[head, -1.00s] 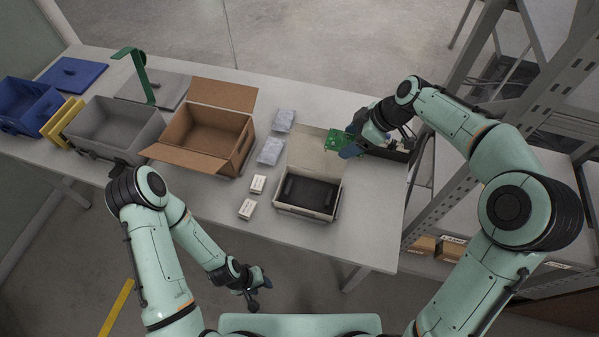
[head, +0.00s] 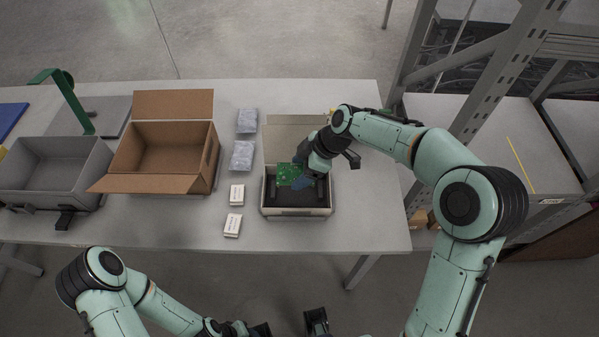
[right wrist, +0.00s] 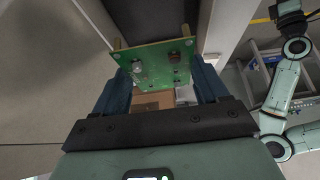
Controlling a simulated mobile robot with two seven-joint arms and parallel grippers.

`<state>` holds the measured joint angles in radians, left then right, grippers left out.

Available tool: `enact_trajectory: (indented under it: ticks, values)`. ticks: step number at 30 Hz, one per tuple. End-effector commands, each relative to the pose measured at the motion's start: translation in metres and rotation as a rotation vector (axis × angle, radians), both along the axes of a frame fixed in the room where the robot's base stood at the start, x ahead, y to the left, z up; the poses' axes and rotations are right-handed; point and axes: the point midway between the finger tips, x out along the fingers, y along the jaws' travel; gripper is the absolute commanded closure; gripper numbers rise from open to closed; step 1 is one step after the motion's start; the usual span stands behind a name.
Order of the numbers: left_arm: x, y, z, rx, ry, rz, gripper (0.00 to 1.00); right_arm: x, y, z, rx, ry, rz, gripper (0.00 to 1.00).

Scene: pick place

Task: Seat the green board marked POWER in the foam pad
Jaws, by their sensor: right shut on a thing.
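The green board (head: 290,174) is held by my right gripper (head: 306,172) over the far part of the small open box. In the right wrist view the board (right wrist: 158,65) sits between the two blue fingers of my right gripper (right wrist: 160,90). No POWER marking can be read. The black foam pad (head: 292,198) lies inside the box (head: 297,212), and the board hides part of it. I cannot tell whether the board touches the pad. My left gripper (head: 285,326) is at the bottom edge, away from the table, with its jaws unclear.
Two small white boxes (head: 237,195) and two silvery bags (head: 242,155) lie left of the box. Farther left are an open cardboard box (head: 165,150) and a grey bin (head: 50,170). A metal shelf (head: 500,70) stands at the right.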

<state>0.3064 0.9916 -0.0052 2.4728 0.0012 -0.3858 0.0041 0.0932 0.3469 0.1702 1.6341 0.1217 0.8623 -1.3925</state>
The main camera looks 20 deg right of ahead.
Motion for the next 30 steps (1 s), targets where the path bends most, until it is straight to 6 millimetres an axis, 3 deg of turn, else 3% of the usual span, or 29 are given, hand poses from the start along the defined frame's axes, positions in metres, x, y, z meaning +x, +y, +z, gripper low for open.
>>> enact_trajectory:
  ticks: [21, 30]
  values:
    - [-0.003, 0.000, -0.035, 0.003, -0.009, 0.005, 0.57, 0.000, 0.000, -0.061, 0.001, 0.002, -0.001, 0.55]
    - [0.001, 0.001, -0.039, 0.005, -0.022, 0.008, 0.57, 0.000, 0.000, -0.067, 0.000, 0.000, -0.001, 0.55]
